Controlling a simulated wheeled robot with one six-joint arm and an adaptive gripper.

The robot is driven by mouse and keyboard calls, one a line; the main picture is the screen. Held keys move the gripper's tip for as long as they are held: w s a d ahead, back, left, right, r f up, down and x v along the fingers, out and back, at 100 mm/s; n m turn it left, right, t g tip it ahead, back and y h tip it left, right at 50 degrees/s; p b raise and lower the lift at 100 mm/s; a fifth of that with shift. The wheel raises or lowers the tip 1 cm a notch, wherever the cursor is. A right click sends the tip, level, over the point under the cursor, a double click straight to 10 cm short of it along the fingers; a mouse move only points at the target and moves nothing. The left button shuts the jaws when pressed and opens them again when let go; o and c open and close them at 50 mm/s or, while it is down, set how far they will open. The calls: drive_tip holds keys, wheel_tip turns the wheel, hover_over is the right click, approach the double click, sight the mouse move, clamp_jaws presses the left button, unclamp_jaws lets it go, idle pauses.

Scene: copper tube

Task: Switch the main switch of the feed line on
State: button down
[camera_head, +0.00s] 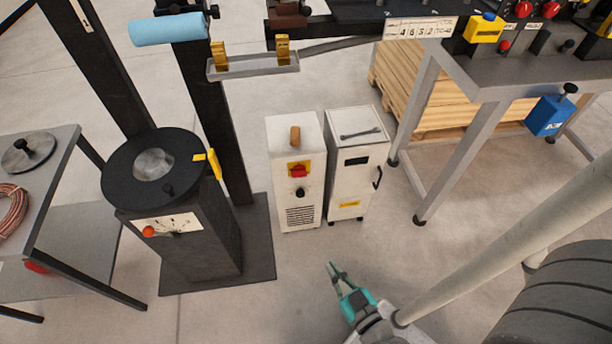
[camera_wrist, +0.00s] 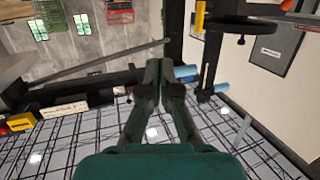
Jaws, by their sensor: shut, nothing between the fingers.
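A red rotary switch on a yellow plate (camera_head: 299,170) is on the front of a narrow white cabinet (camera_head: 283,130) in the middle of the head view. A black knob (camera_head: 300,192) is below it. I cannot read any label that names the feed line, and the switch's setting is too small to tell. My gripper (camera_head: 333,268) is below and to the right of this cabinet in the picture, apart from it. Its fingers are shut and empty; they also show shut in the wrist view (camera_wrist: 156,66). The switch is not seen in the wrist view.
A second white cabinet (camera_head: 345,180) stands close on the right. A black machine column (camera_head: 200,235) stands on a dark plate at left. A grey-legged bench (camera_head: 475,140) and wooden pallets (camera_head: 440,105) are at right. Bare floor (camera_head: 290,275) lies before the cabinets.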

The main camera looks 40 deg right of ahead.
drive_tip(key=w+d+f+m+g+h, duration=0.1)
drive_tip(key=w+d+f, duration=0.3)
drive_tip(key=w+d, duration=0.5)
drive_tip(key=w+d+f+m+g+h, duration=0.2)
drive_tip(key=w+d+f, duration=0.3)
drive_tip(key=w+d, duration=0.4)
drive_tip(key=shift+w+d+m+h, duration=0.2)
drive_tip(key=shift+w+m+h, duration=0.25)
drive_tip(key=shift+w, duration=3.35)
drive_tip(key=shift+f, duration=0.1)
hover_over(304, 168)
drive_tip(key=s+a, duration=0.3)
drive_tip(key=s, duration=0.1)
drive_tip(key=shift+w+d+f, duration=0.15)
drive_tip(key=shift+f, duration=0.45)
drive_tip(key=shift+w+d+f, duration=0.1)
drive_tip(key=shift+f, duration=0.5)
drive_tip(key=shift+s+a+f, duration=0.1)
drive_tip(key=shift+s+f, duration=0.05)
drive_tip(key=shift+f, duration=1.8)
